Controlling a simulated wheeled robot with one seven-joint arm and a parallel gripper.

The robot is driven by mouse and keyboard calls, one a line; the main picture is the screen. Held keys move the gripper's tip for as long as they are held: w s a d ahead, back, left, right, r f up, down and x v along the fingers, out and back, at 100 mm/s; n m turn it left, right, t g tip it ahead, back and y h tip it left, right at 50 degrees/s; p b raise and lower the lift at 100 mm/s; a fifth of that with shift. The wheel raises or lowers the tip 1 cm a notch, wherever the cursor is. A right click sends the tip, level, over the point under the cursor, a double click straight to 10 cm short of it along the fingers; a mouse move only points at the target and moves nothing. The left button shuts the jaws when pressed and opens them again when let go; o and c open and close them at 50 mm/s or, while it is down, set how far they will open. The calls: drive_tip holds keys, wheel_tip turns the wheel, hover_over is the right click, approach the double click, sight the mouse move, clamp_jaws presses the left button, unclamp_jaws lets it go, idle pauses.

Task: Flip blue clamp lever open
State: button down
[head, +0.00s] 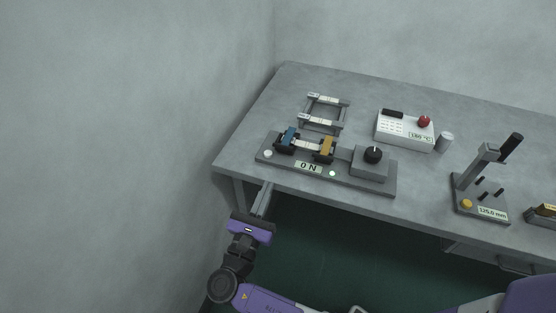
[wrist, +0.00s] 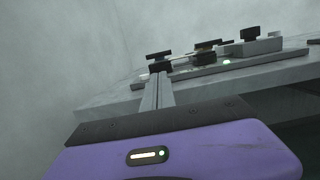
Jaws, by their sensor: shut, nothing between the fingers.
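The blue clamp lever (head: 289,136) is at the left end of a grey clamp fixture (head: 336,181) near the table's front left. It lies beside a black clamp part, and I cannot tell its exact angle. A yellow clamp lever (head: 327,147) is to its right, with a light strip between them. My gripper (head: 265,188) is shut and empty, just off the table's front edge, below and in front of the blue lever, not touching it. In the wrist view my gripper (wrist: 160,78) points at the fixture, whose clamps show dark at its edge.
The fixture also has a "0 N" display (head: 308,167) and a black knob (head: 373,154). Behind it stands a small grey frame (head: 345,114). A white "180 °C" box (head: 405,132), a grey cylinder (head: 444,141) and a lever press (head: 480,180) are to the right. A wall is on the left.

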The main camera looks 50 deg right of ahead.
sight(283, 147)
drive_tip(key=shift+d, duration=0.1)
drive_tip(key=p+x, duration=0.1)
drive_tip(key=x, duration=0.8)
drive_tip(key=shift+w+d+r, duration=0.1)
drive_tip(key=shift+d, duration=0.25)
drive_tip(key=shift+r, duration=0.1)
drive_tip(key=shift+r+y+p, duration=0.3)
drive_tip(key=shift+r+p, duration=0.05)
drive_tip(key=shift+p, duration=0.65)
